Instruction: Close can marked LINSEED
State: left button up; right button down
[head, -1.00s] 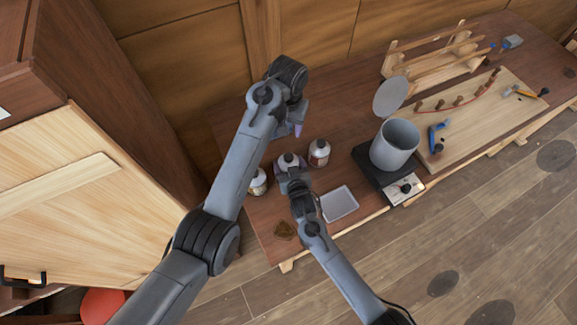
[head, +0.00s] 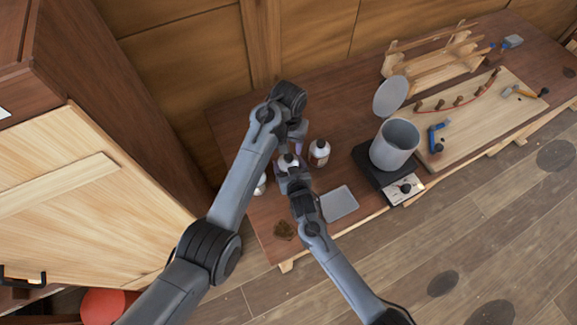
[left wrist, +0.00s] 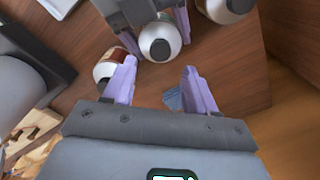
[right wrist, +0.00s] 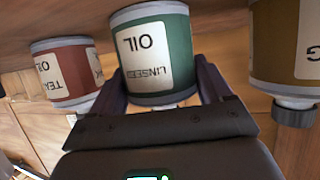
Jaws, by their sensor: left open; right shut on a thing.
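The LINSEED can (right wrist: 155,55) is green with a cream label and appears upside down in the right wrist view. My right gripper (right wrist: 160,78) is shut on its sides. In the head view, the can's pale top (head: 287,160) shows at my right gripper (head: 290,170). In the left wrist view its white top (left wrist: 172,38) has a dark round spot in the middle; I cannot tell if that is a cap or an opening. My left gripper (left wrist: 158,78) is open, fingers pointing at this can and apart from it. In the head view my left gripper (head: 298,138) is just above it.
A red-brown can (right wrist: 65,72) stands close on one side, and an ochre can (right wrist: 287,45) with a grey cap on the other. A grey tray (head: 339,203) lies near the front edge. A grey pot (head: 395,145) stands to the right. A small blue thing (left wrist: 173,98) shows below.

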aim_at(288, 156)
pick_arm(q)
jog(key=shift+f, duration=2.95)
grip_shut()
jog(key=shift+o, duration=0.6)
grip_release()
jog(key=shift+r, duration=0.15)
jog(key=shift+r, duration=3.65)
